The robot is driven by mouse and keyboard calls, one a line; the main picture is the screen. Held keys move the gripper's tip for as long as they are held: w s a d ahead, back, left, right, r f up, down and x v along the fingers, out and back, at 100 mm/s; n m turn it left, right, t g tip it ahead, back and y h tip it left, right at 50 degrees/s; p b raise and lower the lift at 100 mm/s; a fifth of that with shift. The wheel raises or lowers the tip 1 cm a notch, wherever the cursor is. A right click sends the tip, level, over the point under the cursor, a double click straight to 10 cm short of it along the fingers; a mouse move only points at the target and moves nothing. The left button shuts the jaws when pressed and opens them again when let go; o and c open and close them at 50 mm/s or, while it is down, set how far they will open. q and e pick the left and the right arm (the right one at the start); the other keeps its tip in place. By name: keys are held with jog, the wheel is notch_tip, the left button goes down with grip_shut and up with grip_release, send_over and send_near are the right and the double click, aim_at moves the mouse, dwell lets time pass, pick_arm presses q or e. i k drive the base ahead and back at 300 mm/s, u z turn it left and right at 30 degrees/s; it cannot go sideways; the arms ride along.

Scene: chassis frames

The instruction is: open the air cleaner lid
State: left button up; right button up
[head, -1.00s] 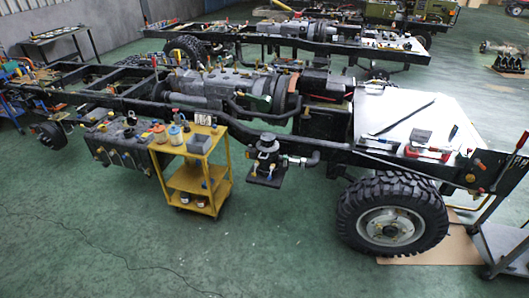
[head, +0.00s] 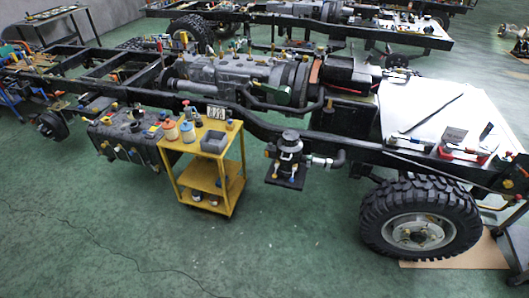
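What looks like the air cleaner (head: 290,152) is a dark, round canister with a flat cap on top. It stands on a dark plate beside the chassis frame, right of the yellow cart. A grey elbow pipe (head: 328,161) runs from its right side. The cap looks seated on the body; clasp details are too small to tell. Neither of my grippers shows in the head view.
A yellow cart (head: 208,172) with jars and a grey bin stands left of the canister. A large tyre (head: 420,215) is at the right. The long chassis frame (head: 260,128) runs behind. Green floor (head: 280,250) in front is clear.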

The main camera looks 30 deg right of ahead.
aim_at(290, 144)
jog(key=z, duration=0.25)
jog(key=i, duration=1.05)
jog(key=z, duration=0.4)
